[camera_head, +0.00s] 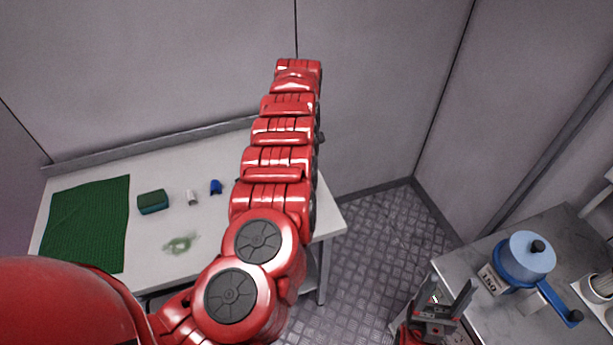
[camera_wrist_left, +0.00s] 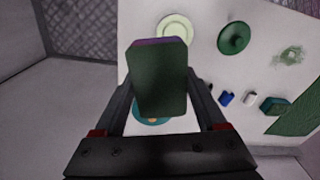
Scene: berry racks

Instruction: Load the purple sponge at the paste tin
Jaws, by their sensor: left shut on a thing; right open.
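The purple sponge (camera_wrist_left: 160,75) is a block with a purple edge and a dark green face in the left wrist view. My left gripper (camera_wrist_left: 160,95) is shut on it, with a finger at each side, above the white table. A teal round thing with orange in it (camera_wrist_left: 143,121) shows partly below the sponge; it may be the paste tin, but I cannot tell. My left arm hides the left gripper and sponge in the head view. My right gripper (camera_head: 450,291) is open and empty at the lower right, beside the grey counter.
The white table (camera_head: 190,160) holds a green cloth (camera_head: 88,220), a teal-green sponge (camera_head: 153,201), a white piece (camera_head: 192,197), a blue piece (camera_head: 216,187) and a greenish smear (camera_head: 181,243). A pale plate (camera_wrist_left: 175,29) and green round thing (camera_wrist_left: 233,38) are nearby. A blue pot (camera_head: 527,260) stands right.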

